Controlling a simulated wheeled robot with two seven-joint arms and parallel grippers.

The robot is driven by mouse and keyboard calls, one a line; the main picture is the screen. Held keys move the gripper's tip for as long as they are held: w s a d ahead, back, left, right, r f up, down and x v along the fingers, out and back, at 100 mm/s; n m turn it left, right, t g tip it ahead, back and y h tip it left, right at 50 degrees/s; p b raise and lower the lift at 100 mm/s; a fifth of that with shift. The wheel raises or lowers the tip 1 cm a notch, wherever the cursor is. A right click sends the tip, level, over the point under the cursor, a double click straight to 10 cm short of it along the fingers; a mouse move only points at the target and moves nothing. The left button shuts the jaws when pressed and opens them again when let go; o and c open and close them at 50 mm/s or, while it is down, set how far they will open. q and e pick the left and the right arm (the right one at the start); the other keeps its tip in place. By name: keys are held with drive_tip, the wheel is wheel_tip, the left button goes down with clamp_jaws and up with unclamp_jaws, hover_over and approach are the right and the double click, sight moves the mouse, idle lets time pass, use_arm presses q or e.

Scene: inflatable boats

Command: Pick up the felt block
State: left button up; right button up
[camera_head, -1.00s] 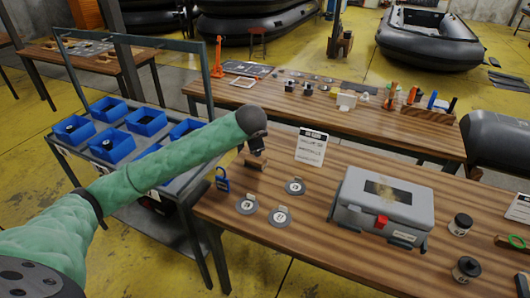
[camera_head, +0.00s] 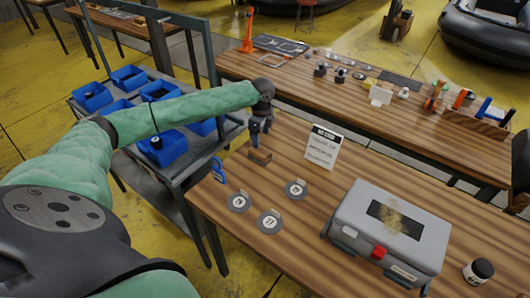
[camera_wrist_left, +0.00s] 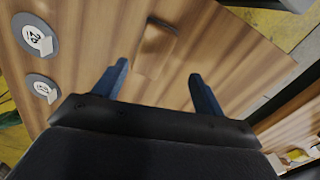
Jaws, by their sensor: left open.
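The felt block (camera_head: 260,156) looks like a small brown block lying near the far left corner of the wooden workbench. In the left wrist view it is a tan, blurred rectangular block (camera_wrist_left: 156,48) ahead of and between the two fingers. My left gripper (camera_head: 260,133) points down just over the block in the head view. In the left wrist view the left gripper (camera_wrist_left: 159,74) is open and empty, its blue fingers apart. A gap between fingertips and block is hard to judge. My right gripper is out of view.
A paper sign (camera_head: 323,147) stands to the block's right. A blue padlock (camera_head: 218,170) and round numbered discs (camera_head: 269,221) lie nearer. A grey case (camera_head: 390,229) sits to the right. A rack with blue bins (camera_head: 162,148) stands left of the bench.

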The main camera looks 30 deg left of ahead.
sight(260, 150)
use_arm(q)
drive_tip(key=shift+s+d+r+m, duration=0.15)
drive_tip(key=shift+s+d+m, duration=0.1)
drive_tip(key=shift+m, duration=0.65)
drive_tip(key=shift+w+f+m, duration=0.1)
drive_tip(key=shift+f+m, duration=0.2)
wheel_tip(260, 150, down, 2)
drive_tip(key=shift+p, duration=0.55)
drive_tip(key=f+p, duration=0.1)
drive_tip(key=f, duration=0.1)
drive_tip(key=s+f+p, duration=0.1)
drive_tip(key=f, duration=0.1)
drive_tip(key=shift+a+f+p, duration=0.15)
drive_tip(key=shift+f+p, duration=0.1)
drive_tip(key=shift+p, duration=0.15)
drive_tip(key=shift+f, duration=0.45)
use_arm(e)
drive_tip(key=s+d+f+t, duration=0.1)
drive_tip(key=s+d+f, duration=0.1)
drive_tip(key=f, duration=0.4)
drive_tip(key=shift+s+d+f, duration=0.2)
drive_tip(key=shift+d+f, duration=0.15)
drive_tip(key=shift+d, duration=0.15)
use_arm(q)
drive_tip(key=shift+c, duration=0.4)
drive_tip(key=c, duration=1)
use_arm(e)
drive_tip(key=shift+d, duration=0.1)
